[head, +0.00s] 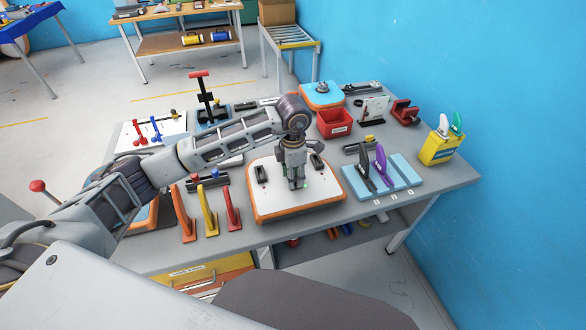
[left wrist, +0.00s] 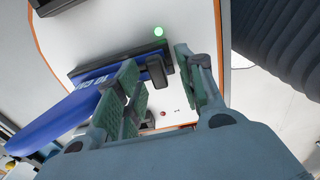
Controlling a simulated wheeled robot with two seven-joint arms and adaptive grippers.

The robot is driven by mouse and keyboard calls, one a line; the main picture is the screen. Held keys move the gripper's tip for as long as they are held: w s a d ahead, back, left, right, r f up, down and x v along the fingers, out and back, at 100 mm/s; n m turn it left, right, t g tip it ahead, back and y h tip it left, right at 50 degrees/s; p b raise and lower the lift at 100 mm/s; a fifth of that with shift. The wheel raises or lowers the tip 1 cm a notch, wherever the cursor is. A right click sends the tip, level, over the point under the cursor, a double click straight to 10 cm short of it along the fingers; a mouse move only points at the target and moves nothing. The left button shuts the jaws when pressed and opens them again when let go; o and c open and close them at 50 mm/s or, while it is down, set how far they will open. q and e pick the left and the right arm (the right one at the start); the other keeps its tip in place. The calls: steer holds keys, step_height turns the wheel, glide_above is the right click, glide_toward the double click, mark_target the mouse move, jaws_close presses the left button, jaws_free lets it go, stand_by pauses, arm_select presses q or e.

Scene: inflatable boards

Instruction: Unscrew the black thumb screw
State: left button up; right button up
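The white board with orange edges (head: 270,205) lies on the grey table, and my left gripper (head: 296,184) points down over its middle. In the left wrist view, a black thumb screw (left wrist: 158,70) stands at the end of a black bar (left wrist: 115,61) on the white board. My left gripper (left wrist: 160,85) is open, with its green-padded fingers on either side of the screw and a visible gap. I cannot tell whether a finger touches it. A blue strip marked "10 CM" (left wrist: 70,115) lies along the bar. The gripper hides the screw in the head view. My right gripper is not in view.
A green light (left wrist: 158,31) shows on the board near the screw. Orange, yellow and red upright handles (head: 208,212) stand left of the board. A light-blue base (head: 400,170) with dark and purple handles stands right. A red bin (head: 334,123) is behind.

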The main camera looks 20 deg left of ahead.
arm_select(q)
steer(key=shift+f, duration=0.15)
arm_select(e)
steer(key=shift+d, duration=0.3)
arm_select(q)
steer(key=shift+c, duration=0.6)
jaws_close()
steer(key=c, duration=0.5)
jaws_free()
steer(key=shift+c, duration=0.2)
jaws_close()
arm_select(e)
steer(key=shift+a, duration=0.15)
arm_select(q)
steer(key=shift+n, duration=0.3)
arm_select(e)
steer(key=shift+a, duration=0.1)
